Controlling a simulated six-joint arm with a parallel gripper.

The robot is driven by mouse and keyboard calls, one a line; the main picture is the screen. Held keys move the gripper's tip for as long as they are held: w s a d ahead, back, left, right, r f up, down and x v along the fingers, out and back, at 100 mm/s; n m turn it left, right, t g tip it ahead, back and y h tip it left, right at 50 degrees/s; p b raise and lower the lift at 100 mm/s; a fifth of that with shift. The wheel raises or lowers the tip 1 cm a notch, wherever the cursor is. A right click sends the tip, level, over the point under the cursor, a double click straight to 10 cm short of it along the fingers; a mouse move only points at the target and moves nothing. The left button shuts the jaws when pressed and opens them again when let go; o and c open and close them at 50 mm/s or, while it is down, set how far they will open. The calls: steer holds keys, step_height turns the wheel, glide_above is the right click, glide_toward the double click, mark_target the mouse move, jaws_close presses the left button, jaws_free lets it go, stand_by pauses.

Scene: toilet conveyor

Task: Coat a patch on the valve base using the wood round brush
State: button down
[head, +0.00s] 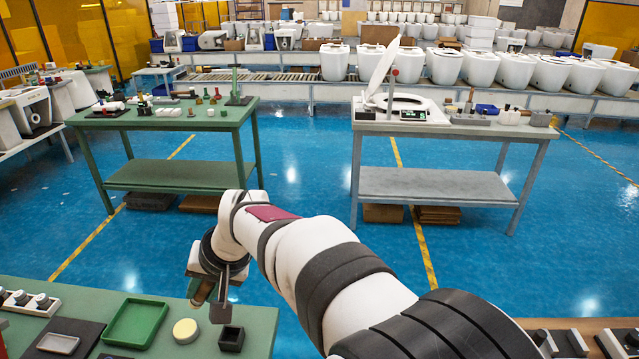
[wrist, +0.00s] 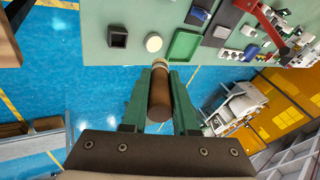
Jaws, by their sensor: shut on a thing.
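In the head view the brush (head: 203,292) shows only in part beside the fingers. I cannot tell which object is the valve base.
Another green table (head: 165,120) and a grey table (head: 450,127) stand beyond open blue floor.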

steer(key=s+a+f+g+y, duration=0.1)
steer(key=s+a+f+g, duration=0.1)
steer(key=s+a+f, duration=0.7)
steer(key=a+f, duration=0.1)
steer(key=a, duration=0.2)
steer(key=shift+a, duration=0.25)
steer(key=shift+s, duration=0.1)
